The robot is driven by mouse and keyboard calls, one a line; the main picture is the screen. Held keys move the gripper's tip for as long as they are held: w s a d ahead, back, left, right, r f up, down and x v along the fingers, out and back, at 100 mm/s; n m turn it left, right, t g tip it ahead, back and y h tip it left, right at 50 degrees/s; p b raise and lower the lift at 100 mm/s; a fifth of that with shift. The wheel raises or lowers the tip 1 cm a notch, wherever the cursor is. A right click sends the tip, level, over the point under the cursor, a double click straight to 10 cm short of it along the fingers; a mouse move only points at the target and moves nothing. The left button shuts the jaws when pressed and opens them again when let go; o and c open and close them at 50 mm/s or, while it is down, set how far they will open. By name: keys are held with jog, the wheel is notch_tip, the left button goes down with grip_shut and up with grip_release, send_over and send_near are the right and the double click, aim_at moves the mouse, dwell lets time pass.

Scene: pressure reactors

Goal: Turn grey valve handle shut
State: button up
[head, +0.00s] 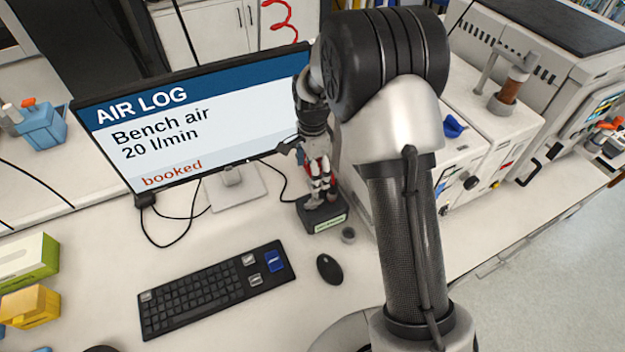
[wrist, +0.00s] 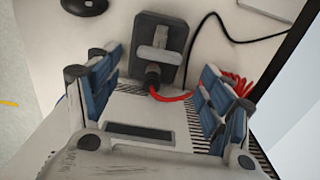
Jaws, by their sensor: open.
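A light grey bar-shaped handle (wrist: 158,55) sits on top of a dark box (wrist: 174,76) in the wrist view. The bar lies crosswise in that picture. My gripper (wrist: 160,80) is open, with one blue-padded finger on each side and a gap between them. The handle shows beyond the gap, apart from both fingers. In the head view my gripper (head: 318,172) points down over the dark box (head: 323,217), which has a green label on its front. The handle is hidden there behind my gripper.
A red cable (wrist: 172,96) leaves the box on the gripper's side. The monitor (head: 200,120) reads "AIR LOG, Bench air 20 l/min, booked" and stands close to the left. A mouse (head: 329,268) and keyboard (head: 215,288) lie in front. White reactors stand to the right.

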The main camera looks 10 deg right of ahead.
notch_tip(320, 180, up, 6)
jog(key=shift+r, duration=0.15)
dwell(0.6)
